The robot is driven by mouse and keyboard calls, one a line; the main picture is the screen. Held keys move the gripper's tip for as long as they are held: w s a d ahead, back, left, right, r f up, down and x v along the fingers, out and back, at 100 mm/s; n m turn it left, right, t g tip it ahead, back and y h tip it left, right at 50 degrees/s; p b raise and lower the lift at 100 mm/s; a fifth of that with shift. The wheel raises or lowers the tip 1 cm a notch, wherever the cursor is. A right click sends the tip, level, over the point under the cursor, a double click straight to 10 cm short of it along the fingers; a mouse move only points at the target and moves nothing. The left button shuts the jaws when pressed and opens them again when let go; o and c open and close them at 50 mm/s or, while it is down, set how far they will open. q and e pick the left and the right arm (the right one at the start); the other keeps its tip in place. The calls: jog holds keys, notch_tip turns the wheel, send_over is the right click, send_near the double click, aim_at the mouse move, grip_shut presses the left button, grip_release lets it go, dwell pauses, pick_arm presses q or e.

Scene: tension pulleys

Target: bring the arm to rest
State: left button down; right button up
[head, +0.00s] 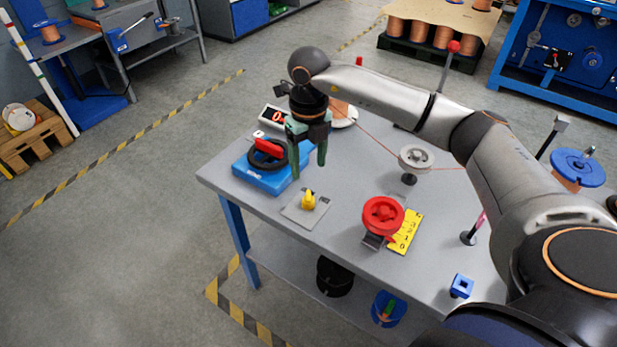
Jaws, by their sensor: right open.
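My right arm reaches in from the right over the grey workbench (345,218). My right gripper (308,170) points down above the bench's left part, with its green fingers apart and nothing between them. It hangs near a blue box (262,178) with a black ring and a red handle on it. A grey pulley (416,158) stands on a post to the right, with a thin orange line running past it. A red pulley or knob (383,216) sits nearer the front, beside a yellow scale plate (405,232). My left gripper does not show.
A yellow knob (308,200) stands on a small plate by the gripper. A device with a red display (277,118) is behind it. A blue-topped spool (577,168) and a small blue block (461,286) are at the right.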

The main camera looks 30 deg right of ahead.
jog(key=shift+r, duration=0.85)
jog(key=shift+a+f, duration=0.1)
